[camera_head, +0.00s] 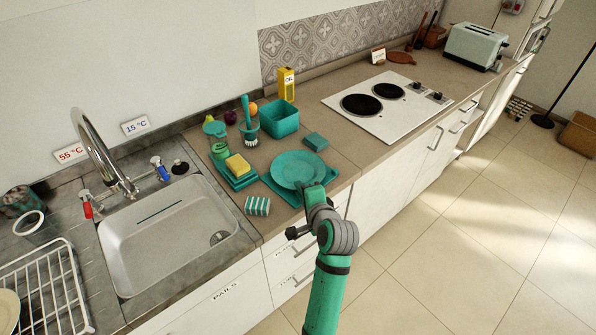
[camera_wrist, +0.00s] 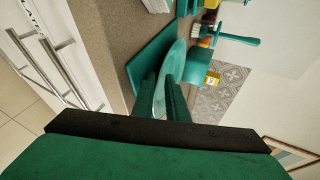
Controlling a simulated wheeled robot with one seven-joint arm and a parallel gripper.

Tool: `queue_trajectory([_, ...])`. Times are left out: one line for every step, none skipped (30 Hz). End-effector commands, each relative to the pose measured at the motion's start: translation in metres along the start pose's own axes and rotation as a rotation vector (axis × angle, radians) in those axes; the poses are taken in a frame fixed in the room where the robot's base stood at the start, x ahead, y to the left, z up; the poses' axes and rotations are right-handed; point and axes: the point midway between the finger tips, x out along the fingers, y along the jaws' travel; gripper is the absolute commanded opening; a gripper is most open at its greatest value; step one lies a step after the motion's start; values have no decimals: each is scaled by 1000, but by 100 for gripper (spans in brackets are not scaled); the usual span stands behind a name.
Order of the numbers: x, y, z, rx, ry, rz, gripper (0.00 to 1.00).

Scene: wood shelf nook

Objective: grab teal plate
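The round teal plate (camera_head: 298,168) is over a teal square tray (camera_head: 279,188) on the counter. I cannot tell whether it touches the tray. My gripper (camera_head: 314,192) is at the plate's near rim, reaching in from the front of the counter. In the wrist view, the plate (camera_wrist: 176,62) is seen nearly edge-on, and its near rim lies between the two fingers of my gripper (camera_wrist: 163,88). A gap shows between the fingers. Whether they press on the rim is not clear.
A yellow sponge (camera_head: 238,165) on teal dishes, a striped sponge (camera_head: 257,205), a teal brush (camera_head: 248,121), a teal bin (camera_head: 279,118) and a small teal block (camera_head: 315,141) stand close around. The sink (camera_head: 170,230) is left, the cooktop (camera_head: 381,104) right.

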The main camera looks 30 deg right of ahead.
Motion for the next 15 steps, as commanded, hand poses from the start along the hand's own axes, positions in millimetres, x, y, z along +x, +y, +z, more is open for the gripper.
queue_trajectory([1,1,0,0,-1,3,14])
queue_trajectory([1,1,0,0,-1,3,14])
queue_trajectory([1,1,0,0,-1,3,14])
queue_trajectory([1,2,0,0,-1,3,14])
queue_trajectory([1,2,0,0,-1,4,5])
queue_trajectory([1,2,0,0,-1,4,0])
queue_trajectory([1,2,0,0,-1,4,0])
queue_trajectory([1,2,0,0,-1,4,0])
queue_trajectory([1,2,0,0,-1,4,0])
queue_trajectory([0,1,0,0,-1,2,0])
queue_trajectory([0,1,0,0,-1,2,0])
queue_trajectory([0,1,0,0,-1,2,0])
queue_trajectory([0,1,0,0,-1,2,0])
queue_trajectory([0,1,0,0,-1,2,0])
queue_trajectory([0,1,1,0,-1,2,0])
